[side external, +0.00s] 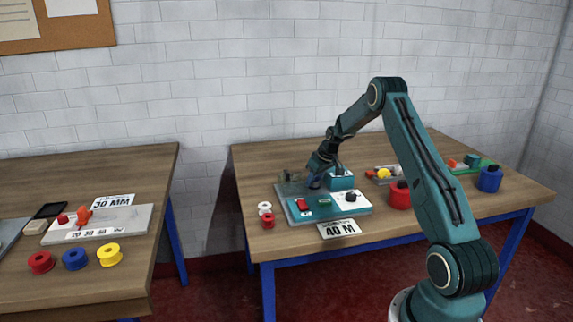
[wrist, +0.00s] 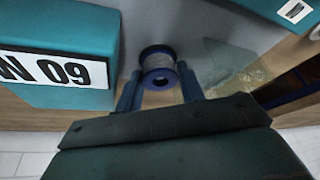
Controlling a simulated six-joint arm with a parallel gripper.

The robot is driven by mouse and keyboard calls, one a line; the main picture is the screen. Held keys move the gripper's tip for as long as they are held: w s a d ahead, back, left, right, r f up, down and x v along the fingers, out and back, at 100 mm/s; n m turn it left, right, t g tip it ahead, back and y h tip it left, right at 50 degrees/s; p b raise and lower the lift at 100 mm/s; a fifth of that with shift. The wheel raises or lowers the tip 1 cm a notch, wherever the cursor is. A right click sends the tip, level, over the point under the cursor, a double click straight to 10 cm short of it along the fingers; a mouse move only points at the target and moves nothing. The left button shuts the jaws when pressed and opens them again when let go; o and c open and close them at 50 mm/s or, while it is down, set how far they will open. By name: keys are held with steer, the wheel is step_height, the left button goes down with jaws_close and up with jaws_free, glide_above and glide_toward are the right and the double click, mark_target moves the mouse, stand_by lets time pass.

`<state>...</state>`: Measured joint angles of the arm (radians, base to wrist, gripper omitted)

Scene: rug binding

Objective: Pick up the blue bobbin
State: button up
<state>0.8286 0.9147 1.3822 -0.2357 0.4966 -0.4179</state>
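A blue bobbin (wrist: 158,58) wound with grey material shows in the wrist view, just ahead of and between my fingertips. My gripper (wrist: 158,80) is open, with one finger on each side of the bobbin; I cannot tell whether either touches it. In the side view, my gripper (side external: 315,176) is low over the machine on the right table, and a small blue part (side external: 314,183) beneath it appears to be this bobbin. Another blue bobbin (side external: 75,259) lies on the left table between a red bobbin (side external: 41,262) and a yellow bobbin (side external: 109,254).
A teal block (wrist: 75,55) with a number label stands close left of my fingers in the wrist view.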

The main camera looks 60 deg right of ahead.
stand_by(0.4)
steer(key=c, duration=0.6)
steer(key=shift+r, duration=0.1)
step_height(320, 180, up, 20)
steer(key=shift+f, duration=0.1)
stand_by(0.4)
stand_by(0.5)
